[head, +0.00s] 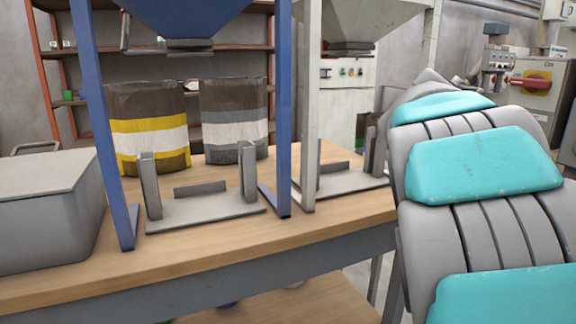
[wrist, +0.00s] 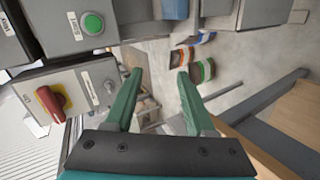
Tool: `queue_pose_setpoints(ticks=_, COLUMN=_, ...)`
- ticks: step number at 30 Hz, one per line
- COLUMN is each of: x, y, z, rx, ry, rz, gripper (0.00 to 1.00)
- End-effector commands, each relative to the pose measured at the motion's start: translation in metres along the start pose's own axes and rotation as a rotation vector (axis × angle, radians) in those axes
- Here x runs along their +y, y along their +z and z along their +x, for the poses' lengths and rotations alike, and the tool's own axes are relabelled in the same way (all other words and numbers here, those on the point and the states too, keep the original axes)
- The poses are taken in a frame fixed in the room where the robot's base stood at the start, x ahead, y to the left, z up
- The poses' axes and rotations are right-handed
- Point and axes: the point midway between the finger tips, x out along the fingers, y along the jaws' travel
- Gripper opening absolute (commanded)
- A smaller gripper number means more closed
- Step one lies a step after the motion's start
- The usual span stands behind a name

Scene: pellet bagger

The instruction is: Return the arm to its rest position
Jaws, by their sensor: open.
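My gripper (wrist: 159,74) shows in the wrist view with its two green fingers apart. Nothing is between the fingertips, and the floor shows through the gap. The head view does not show the gripper. My arm (head: 484,163), grey with turquoise covers, fills the right side of the head view. It stands beside the right end of the wooden table (head: 330,236).
A blue hopper frame (head: 106,150) and a white one (head: 308,110) stand on the table. Two banded brown bags (head: 148,125) (head: 234,115) stand behind. A grey box (head: 45,205) is at left. Control boxes (wrist: 68,95) are close left of my fingers.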

Motion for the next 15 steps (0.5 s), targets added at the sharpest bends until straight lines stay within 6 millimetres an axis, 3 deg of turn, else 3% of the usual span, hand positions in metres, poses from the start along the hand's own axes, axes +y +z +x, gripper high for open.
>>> queue_pose_setpoints(ticks=3, x=-0.071, y=0.044, z=-0.009, rx=-0.040, ry=-0.187, rz=0.051, gripper=0.55)
queue_pose_setpoints(ticks=8, x=-0.165, y=0.098, z=-0.034, rx=-0.104, ry=-0.425, rz=0.102, gripper=0.55)
queue_pose_setpoints(ticks=15, x=-0.296, y=0.181, z=-0.096, rx=-0.227, ry=-0.752, rz=0.126, gripper=0.55)
